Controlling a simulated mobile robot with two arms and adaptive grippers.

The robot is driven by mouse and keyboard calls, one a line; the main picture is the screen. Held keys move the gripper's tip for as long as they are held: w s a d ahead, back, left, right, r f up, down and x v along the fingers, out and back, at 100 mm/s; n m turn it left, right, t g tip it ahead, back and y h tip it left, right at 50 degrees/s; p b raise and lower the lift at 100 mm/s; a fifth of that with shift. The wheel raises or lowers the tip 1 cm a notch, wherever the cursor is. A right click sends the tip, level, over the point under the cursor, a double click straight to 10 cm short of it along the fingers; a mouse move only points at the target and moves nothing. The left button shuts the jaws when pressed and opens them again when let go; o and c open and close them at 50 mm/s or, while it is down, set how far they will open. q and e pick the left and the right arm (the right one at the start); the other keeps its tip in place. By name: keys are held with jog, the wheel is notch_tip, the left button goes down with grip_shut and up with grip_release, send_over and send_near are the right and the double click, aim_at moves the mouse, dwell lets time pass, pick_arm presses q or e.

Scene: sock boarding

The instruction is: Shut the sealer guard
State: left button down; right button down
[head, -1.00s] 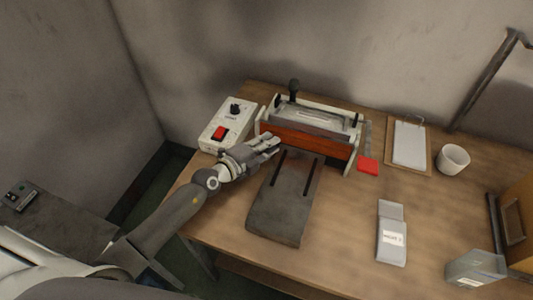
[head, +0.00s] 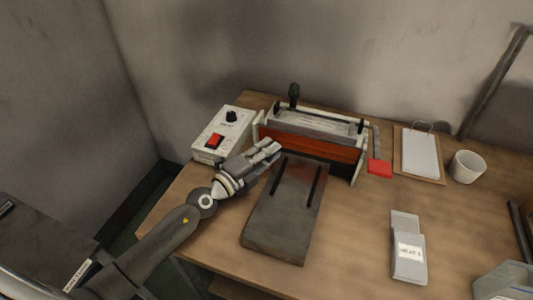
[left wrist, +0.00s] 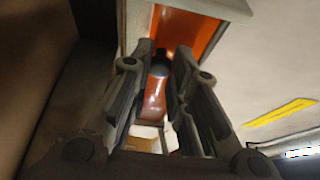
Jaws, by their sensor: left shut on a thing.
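The sealer (head: 318,122) stands at the back of the wooden table. Its orange-red guard (head: 318,145) runs along the front, between pale end plates. My left gripper (head: 272,148) is at the guard's left front end, shut on it. In the left wrist view, my left gripper's fingers (left wrist: 164,55) stand on either side of a dark rounded piece (left wrist: 160,66) with a red-brown part below it. The orange guard (left wrist: 198,32) shows just beyond the fingertips. The exact contact is partly hidden by the fingers. My right gripper is out of view.
A white control box (head: 220,135) with a red switch stands close left of the gripper. A dark sloping plate (head: 285,215) lies in front of the sealer. A red tab (head: 379,168), clipboard (head: 420,155), cup (head: 467,167) and pouch (head: 408,250) are to the right.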

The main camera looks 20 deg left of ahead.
pick_arm(q)
jog(key=shift+r, duration=0.3)
jog(key=c, duration=1.7)
grip_release()
jog(key=shift+w, duration=0.1)
jog(key=o, duration=0.4)
jog(key=shift+w+d+f, duration=0.15)
jog(key=shift+d+f, duration=0.05)
jog(key=shift+s+a, duration=0.2)
jog(key=shift+s, duration=0.05)
jog(key=v, duration=1.1)
jog(key=shift+s+a, duration=0.1)
jog(key=shift+s, duration=0.2)
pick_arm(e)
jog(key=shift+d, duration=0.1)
pick_arm(q)
jog(key=shift+r, duration=0.1)
